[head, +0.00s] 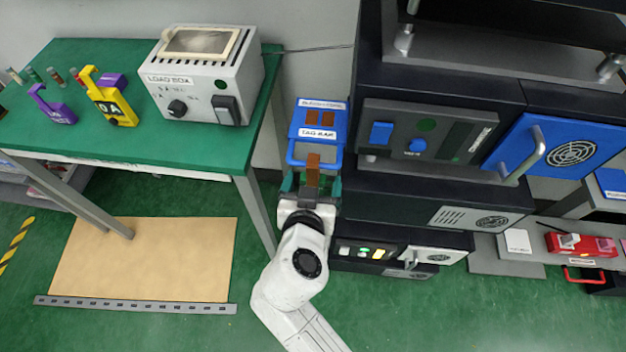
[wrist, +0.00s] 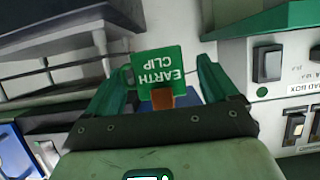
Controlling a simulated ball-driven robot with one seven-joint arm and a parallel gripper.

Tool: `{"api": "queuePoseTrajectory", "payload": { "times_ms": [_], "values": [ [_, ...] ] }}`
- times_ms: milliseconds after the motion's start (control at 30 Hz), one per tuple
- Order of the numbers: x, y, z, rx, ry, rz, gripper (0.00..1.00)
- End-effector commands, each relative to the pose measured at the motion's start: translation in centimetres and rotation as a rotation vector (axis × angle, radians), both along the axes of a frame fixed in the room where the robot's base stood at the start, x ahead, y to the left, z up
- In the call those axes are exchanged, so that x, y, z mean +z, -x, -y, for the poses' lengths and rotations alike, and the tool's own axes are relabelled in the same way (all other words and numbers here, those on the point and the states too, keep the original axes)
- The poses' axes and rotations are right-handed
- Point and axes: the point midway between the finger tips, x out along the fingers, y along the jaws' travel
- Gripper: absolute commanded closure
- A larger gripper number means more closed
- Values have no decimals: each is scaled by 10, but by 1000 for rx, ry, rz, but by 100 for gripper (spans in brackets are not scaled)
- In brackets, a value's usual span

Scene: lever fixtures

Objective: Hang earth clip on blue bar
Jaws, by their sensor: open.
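The earth clip is a green tag (wrist: 158,68) with white lettering, upside down in the wrist view. A brown piece (wrist: 162,98) shows at its lower edge; a brown strip (head: 313,169) also shows in the head view above my gripper. My gripper (head: 312,183) is open, its green fingers on either side of the clip with gaps in the wrist view (wrist: 163,72). The blue bar (head: 297,163) belongs to a blue frame labelled TAG BAR, just beyond my gripper. I cannot tell whether the clip hangs on the bar.
A green table (head: 120,140) at left bears the load box (head: 207,78), a yellow lever piece (head: 108,97) and a purple one (head: 52,105). Dark cabinets (head: 425,200) with a blue door (head: 555,145) stand close at right. A tan mat (head: 145,260) lies on the floor.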

Motion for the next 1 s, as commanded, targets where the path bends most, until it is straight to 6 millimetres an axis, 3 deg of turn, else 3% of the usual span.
{"api": "queuePoseTrajectory", "payload": {
  "times_ms": [500, 900, 1000],
  "values": [
    [33, 81, -3, 2, -1, 0, 13],
    [38, 93, -3, 0, 0, -1, 13],
    [33, 90, 7, -16, 10, -22, 13]
  ]
}}
